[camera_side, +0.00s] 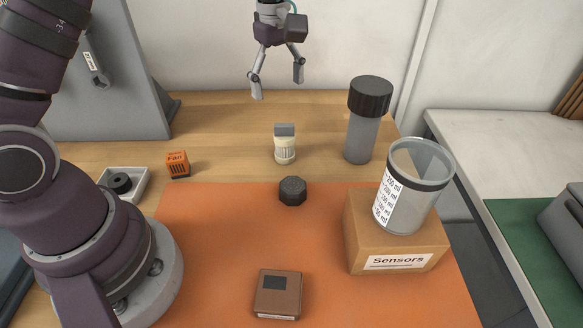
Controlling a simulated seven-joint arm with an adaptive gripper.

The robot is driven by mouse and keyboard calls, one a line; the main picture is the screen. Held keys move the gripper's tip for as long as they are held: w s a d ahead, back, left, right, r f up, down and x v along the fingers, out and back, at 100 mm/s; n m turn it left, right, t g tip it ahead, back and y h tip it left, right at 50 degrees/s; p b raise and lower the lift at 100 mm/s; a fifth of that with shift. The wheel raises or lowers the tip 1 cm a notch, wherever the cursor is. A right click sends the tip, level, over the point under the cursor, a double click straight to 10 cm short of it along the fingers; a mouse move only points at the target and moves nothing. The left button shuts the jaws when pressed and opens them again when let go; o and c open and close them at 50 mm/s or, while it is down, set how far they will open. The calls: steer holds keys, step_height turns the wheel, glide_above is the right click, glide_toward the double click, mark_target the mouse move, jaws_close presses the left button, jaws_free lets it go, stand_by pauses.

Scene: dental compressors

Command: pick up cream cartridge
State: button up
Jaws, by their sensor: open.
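The cream cartridge (285,150) stands upright on the bare wooden table, near the middle of the view. It has a ribbed cream body and a grey block-shaped top. My gripper (278,88) hangs in the air above and, in the picture, slightly left of the cartridge. Its two fingers are spread apart with nothing between them. The fingertips are clear of the cartridge. My gripper's depth relative to the cartridge is hard to tell from this one view.
A tall grey bottle with a black cap (362,120) stands right of the cartridge. A black octagonal knob (292,190) lies in front, on the orange mat (215,240). A clear beaker (420,185) sits on a cardboard box (395,240). An orange cube (177,164) stands left.

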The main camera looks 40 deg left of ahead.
mark_target(285, 134)
steer(key=f+n, duration=0.1)
steer(key=w+f+n, duration=0.1)
steer(key=shift+a+f+g, duration=0.1)
steer(key=shift+f+g, duration=0.2)
steer(key=shift+f, duration=0.05)
steer(key=f, duration=1)
steer(key=shift+w+a+f, duration=0.1)
steer(key=shift+w+a, duration=0.05)
steer(key=shift+w, duration=0.1)
steer(key=c, duration=1.2)
steer(key=shift+c, duration=0.3)
